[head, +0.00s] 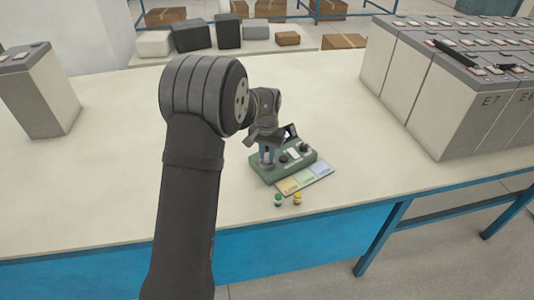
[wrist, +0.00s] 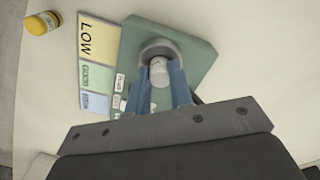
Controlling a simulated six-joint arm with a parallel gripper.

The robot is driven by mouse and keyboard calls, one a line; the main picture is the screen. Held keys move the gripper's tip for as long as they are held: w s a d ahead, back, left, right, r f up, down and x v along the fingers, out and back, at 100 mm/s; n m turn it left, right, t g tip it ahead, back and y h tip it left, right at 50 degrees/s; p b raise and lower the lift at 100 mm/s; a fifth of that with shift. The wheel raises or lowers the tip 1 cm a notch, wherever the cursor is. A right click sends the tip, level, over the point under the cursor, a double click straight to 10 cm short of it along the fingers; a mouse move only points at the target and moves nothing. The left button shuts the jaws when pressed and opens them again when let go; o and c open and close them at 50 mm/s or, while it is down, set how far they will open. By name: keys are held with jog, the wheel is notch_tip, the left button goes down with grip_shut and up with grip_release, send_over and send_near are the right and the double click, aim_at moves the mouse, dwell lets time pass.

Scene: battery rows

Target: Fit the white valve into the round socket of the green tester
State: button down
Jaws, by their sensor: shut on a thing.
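The green tester (head: 262,175) stands on the bench, and it also shows in the wrist view (wrist: 200,50). My gripper (head: 267,160) is over the tester's left end, its blue fingers pointing down. In the wrist view, my gripper (wrist: 160,80) is shut on the white valve (wrist: 159,68), held between the two fingertips. The round socket (wrist: 158,44) shows as a grey ring around the valve's end in that view. The fingers hide part of the ring. I cannot tell how deep the valve sits in it.
A card with yellow, green and blue fields (head: 308,178) lies along the tester's front. A green-topped jar (head: 278,200) and a yellow-topped jar (head: 297,199) stand in front. Large batteries (head: 440,85) fill the right; another battery (head: 40,90) stands left.

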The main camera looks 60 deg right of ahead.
aim_at(267, 155)
jog(key=shift+f, duration=0.15)
jog(key=c, duration=1.3)
grip_release()
notch_tip(267, 155, up, 12)
jog(key=shift+r, duration=0.2)
